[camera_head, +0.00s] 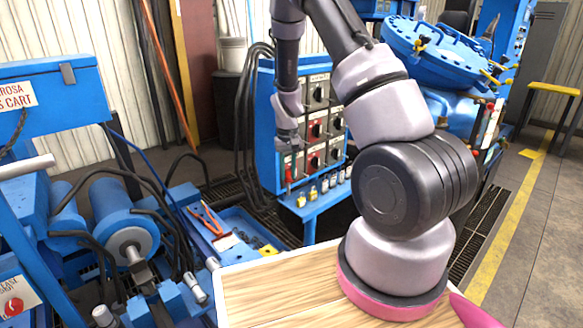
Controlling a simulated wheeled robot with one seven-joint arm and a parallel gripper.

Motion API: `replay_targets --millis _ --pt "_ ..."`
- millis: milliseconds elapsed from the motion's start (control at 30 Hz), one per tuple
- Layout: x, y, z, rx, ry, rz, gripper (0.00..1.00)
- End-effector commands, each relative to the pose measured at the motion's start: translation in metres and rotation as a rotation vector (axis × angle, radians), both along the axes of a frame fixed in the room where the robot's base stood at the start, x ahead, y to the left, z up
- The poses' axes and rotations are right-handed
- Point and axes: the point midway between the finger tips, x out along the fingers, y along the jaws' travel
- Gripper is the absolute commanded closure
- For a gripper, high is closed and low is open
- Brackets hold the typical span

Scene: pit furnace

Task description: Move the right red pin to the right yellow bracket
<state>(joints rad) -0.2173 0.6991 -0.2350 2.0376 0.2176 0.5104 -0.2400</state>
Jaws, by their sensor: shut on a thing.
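My gripper (287,146) is at the left front of the blue control panel, fingers pointing down. It is shut on a slim red thing, which looks like a red pin (289,174) and shows just below the fingers. The pin hangs roughly upright above the blue shelf; whether it touches anything is not clear. More yellow parts (486,73) sit on the rim of the round blue lid at right. Which yellow part is the right bracket I cannot tell.
The blue control panel (265,130) with knobs stands close behind my gripper. Black hoses (243,120) hang at its left. A blue tray (240,222) with orange-handled pliers (211,222) lies lower left. Blue machinery fills the left. A yellow-lined floor is open at right.

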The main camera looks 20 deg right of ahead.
Motion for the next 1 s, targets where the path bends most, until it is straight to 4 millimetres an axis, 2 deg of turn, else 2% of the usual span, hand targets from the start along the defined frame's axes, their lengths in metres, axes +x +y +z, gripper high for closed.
replay_targets --millis 267,367,500,700,833,1000 --pt "0.013 0.018 -0.044 -0.004 0.0 -0.208 1.0" --pt "0.017 0.029 -0.069 -0.003 0.0 -0.327 1.0" --pt "0.022 0.046 -0.114 -0.002 -0.001 -0.539 1.0" --pt "0.022 0.068 -0.17 0.002 -0.002 -0.812 1.0" --pt "0.021 0.077 -0.192 0.005 -0.003 -0.931 1.0" --pt "0.02 0.082 -0.206 0.008 -0.004 -1.001 1.0"
